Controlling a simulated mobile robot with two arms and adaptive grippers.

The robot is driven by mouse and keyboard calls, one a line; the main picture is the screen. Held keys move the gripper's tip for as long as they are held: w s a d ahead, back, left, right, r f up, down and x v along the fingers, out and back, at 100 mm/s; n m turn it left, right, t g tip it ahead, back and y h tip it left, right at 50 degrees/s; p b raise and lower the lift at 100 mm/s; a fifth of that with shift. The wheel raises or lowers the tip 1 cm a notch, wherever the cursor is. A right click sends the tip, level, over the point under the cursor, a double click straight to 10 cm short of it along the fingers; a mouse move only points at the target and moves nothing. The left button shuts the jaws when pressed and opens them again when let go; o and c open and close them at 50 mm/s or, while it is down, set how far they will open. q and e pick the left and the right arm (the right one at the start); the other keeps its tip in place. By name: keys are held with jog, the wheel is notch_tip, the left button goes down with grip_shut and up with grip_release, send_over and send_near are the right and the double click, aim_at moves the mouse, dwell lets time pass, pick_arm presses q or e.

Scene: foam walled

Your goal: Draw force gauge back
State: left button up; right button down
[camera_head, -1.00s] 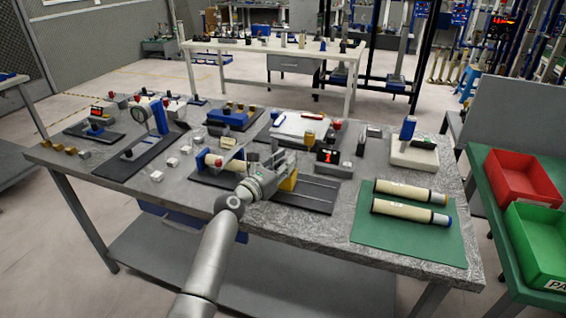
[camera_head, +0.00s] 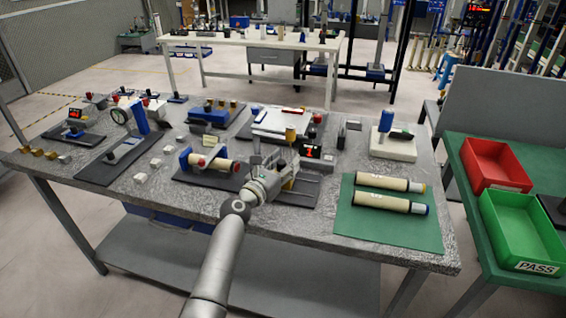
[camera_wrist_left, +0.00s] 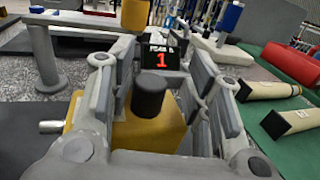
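The force gauge (camera_head: 291,183) is a yellow block on a dark base plate on the grey table. In the left wrist view its yellow body (camera_wrist_left: 150,132) carries a dark upright knob (camera_wrist_left: 150,98). My left gripper (camera_head: 272,167) is over the gauge and partly hides it. In the wrist view its two fingers stand apart on either side of the knob, with a visible gap on the right side. To the left, a beige tube (camera_head: 222,165) lies in a blue clamp (camera_head: 186,158). A small display (camera_wrist_left: 161,56) reads a red 1. My right gripper is not in view.
A green mat (camera_head: 385,228) with two beige tubes lies to the right. Beyond it are a red bin (camera_head: 497,165) and a green bin (camera_head: 522,226). Small blocks lie left of the clamp; a dial gauge stand (camera_head: 120,117) and other fixtures stand behind.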

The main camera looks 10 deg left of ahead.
pick_arm(q)
jog(key=shift+a, duration=0.1)
jog(key=shift+s+a, duration=0.1)
jog(key=v, duration=1.1)
jog(key=shift+s, duration=0.4)
